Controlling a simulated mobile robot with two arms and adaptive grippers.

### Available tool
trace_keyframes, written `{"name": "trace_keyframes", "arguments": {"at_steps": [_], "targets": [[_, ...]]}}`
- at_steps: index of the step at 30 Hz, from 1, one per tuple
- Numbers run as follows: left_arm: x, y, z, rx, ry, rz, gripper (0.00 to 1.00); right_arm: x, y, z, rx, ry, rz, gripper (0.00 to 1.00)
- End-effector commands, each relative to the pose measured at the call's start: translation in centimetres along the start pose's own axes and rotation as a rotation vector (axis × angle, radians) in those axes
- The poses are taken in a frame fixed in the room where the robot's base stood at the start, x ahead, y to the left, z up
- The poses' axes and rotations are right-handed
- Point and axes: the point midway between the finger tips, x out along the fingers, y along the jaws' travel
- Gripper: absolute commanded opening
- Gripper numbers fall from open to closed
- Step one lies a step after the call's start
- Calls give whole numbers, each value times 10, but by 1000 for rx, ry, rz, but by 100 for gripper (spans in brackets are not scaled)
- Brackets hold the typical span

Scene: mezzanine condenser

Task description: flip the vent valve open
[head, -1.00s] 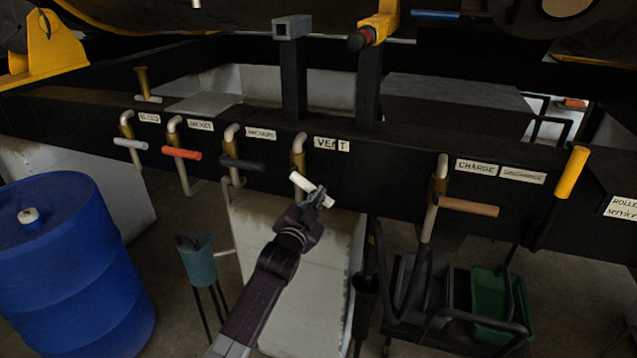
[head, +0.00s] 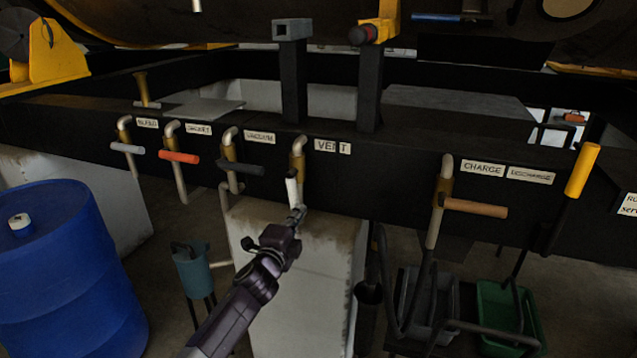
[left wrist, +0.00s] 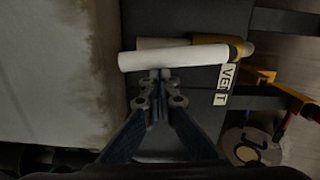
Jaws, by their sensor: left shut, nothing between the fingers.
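The vent valve (head: 298,162) is a brass-coloured body on a pale pipe, left of the VENT label (head: 332,146) on the black beam. Its white handle (head: 292,187) points down, roughly in line with the pipe. My left gripper (head: 297,211) is at the handle's lower part, shut and empty. In the left wrist view the white handle (left wrist: 175,57) lies across the picture just beyond my closed fingertips (left wrist: 158,76); they look very close to it, but I cannot tell whether they touch. My right gripper is not in view.
Similar valves with a grey (head: 127,147), a red (head: 179,156) and a black handle (head: 240,167) stand left; a tan-handled CHARGE valve (head: 476,208) stands right. A blue drum (head: 65,270) is at lower left. A stained pale block (head: 290,280) stands below.

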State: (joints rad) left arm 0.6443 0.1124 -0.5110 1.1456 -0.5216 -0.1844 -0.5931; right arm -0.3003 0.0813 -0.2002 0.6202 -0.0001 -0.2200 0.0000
Motion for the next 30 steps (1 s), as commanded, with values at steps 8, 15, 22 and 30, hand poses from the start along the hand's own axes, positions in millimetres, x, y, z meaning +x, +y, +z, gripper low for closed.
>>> {"name": "trace_keyframes", "arguments": {"at_steps": [8,15,22,30], "targets": [[1,3,12,106,-3,-5,0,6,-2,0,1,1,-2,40],[1,2,14,132,-3,-7,0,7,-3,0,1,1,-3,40],[1,1,14,132,-4,-7,0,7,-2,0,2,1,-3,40],[1,1,14,131,-4,-8,0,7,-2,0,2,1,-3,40]]}}
